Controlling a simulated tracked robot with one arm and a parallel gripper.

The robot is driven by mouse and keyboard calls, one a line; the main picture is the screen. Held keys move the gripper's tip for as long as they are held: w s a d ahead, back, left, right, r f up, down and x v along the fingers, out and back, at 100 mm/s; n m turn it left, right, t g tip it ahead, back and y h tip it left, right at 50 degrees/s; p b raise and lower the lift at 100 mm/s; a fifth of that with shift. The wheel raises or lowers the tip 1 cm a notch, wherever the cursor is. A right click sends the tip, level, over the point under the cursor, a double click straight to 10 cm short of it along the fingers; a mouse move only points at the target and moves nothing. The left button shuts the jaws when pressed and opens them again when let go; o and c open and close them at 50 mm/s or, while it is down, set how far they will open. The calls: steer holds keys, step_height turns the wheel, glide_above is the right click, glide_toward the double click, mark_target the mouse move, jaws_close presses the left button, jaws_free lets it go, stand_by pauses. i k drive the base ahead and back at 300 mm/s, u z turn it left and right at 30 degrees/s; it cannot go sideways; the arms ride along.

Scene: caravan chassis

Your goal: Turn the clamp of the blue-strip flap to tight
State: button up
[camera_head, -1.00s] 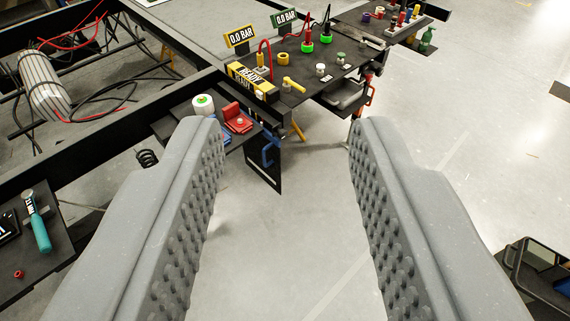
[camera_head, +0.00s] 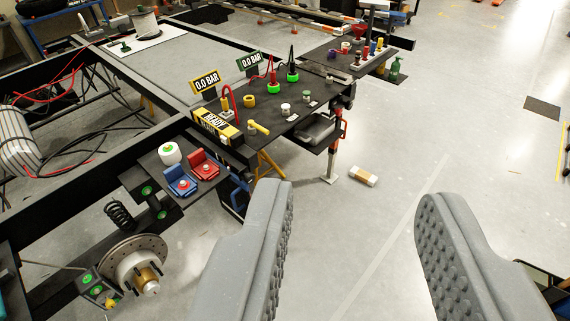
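My gripper (camera_head: 353,205) is open and empty, its two grey studded fingers wide apart over bare floor. A dark hanging panel (camera_head: 230,208) with a blue part (camera_head: 240,190) on it shows just left of the left finger's tip, below the small side plate. It looks like the blue-strip flap, but the finger partly hides it, and I cannot make out its clamp or how that is turned. My gripper does not appear to touch it.
A blue block (camera_head: 180,184) and a red block (camera_head: 205,168) sit beside a white-green knob (camera_head: 169,153) on the side plate. A brake disc (camera_head: 133,265) is at lower left. A black table (camera_head: 285,122) with gauges stands behind. The floor at right is mostly clear.

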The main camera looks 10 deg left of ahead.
mark_target(249, 177)
steer(key=i, duration=1.35)
steer(key=u, duration=0.65)
